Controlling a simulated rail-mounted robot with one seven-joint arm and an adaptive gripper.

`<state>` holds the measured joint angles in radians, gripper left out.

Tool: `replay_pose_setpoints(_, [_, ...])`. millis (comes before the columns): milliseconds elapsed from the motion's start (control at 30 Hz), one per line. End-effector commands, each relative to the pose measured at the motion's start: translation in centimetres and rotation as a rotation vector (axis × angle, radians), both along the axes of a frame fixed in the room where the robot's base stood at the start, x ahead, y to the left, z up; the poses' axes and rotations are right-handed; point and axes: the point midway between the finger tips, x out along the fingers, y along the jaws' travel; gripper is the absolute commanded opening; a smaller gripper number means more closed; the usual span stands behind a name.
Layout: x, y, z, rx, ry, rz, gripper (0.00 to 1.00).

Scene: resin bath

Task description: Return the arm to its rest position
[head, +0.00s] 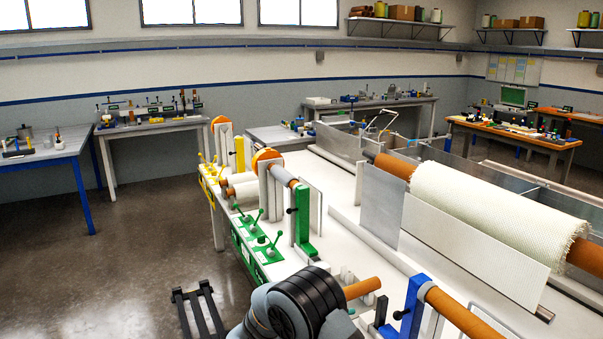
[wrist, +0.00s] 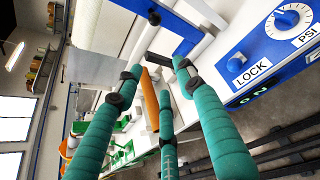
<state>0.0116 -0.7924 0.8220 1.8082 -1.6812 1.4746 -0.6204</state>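My gripper (wrist: 160,78) shows in the wrist view as three teal, ribbed fingers with black joints. The fingers stand apart, and I see nothing held between them. An orange-brown roller (wrist: 151,98) lies beyond the fingers; whether it is touched cannot be told. In the head view, a dark, rounded part of my arm (head: 293,305) is at the bottom centre, in front of the machine's near end.
The long white machine (head: 345,215) carries a fabric roll (head: 490,205), green levers (head: 262,240) and a blue upright (head: 413,305). A blue control panel (wrist: 265,55) with a dial is close on the right in the wrist view. Open floor (head: 120,260) lies left.

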Motion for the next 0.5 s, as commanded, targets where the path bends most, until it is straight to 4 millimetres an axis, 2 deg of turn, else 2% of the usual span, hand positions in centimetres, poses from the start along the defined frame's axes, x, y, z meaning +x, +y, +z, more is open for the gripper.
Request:
replay_pose_setpoints(33, [-0.8, 0.0, 1.0, 0.037, 0.011, -0.007, 0.38])
replay_pose_setpoints(500, [-9.9, 1.4, 3.2, 0.402, 0.117, -0.093, 0.38])
